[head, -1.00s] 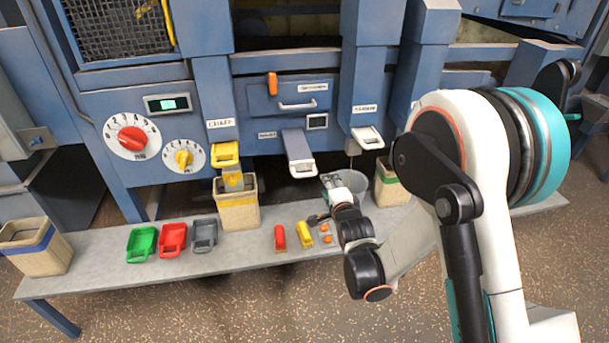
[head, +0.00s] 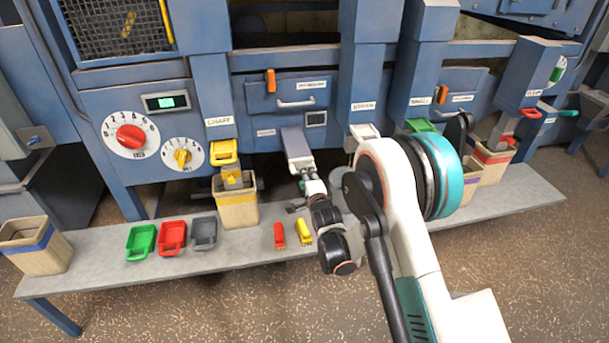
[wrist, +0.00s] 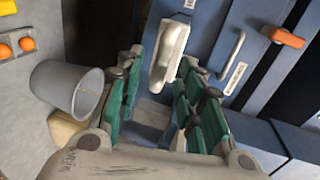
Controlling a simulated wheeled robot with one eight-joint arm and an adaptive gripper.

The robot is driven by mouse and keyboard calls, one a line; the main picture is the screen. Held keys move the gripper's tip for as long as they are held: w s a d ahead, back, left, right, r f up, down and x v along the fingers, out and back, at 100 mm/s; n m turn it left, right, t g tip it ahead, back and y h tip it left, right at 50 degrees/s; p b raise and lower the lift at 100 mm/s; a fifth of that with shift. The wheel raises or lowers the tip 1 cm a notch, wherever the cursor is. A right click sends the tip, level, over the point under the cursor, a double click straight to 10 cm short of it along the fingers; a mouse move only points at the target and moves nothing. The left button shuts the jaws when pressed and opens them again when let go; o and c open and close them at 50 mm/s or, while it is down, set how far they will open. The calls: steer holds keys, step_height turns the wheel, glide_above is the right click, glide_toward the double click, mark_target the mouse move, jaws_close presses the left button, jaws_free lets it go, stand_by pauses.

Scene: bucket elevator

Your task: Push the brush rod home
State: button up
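A grey slide with a pale handle end sticks out low from the blue machine in the head view (head: 296,143). Its pale end (wrist: 168,58) shows in the wrist view. I cannot tell for certain whether this is the brush rod, as the labels are too small to read. My gripper (wrist: 160,95) is open, with green-padded fingers on either side of the line to that pale end. I cannot tell whether they touch it. In the head view my gripper (head: 302,180) is just below the slide and hides its end.
A drawer handle (head: 297,104) and an orange lever (head: 271,81) are above. A yellow spout (head: 224,152) hangs over a bin (head: 238,208) to the left. Red (head: 279,235) and yellow (head: 303,232) items lie in front.

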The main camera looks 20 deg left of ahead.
steer(key=shift+b+x, duration=0.5)
steer(key=shift+x, duration=1.75)
jaws_close()
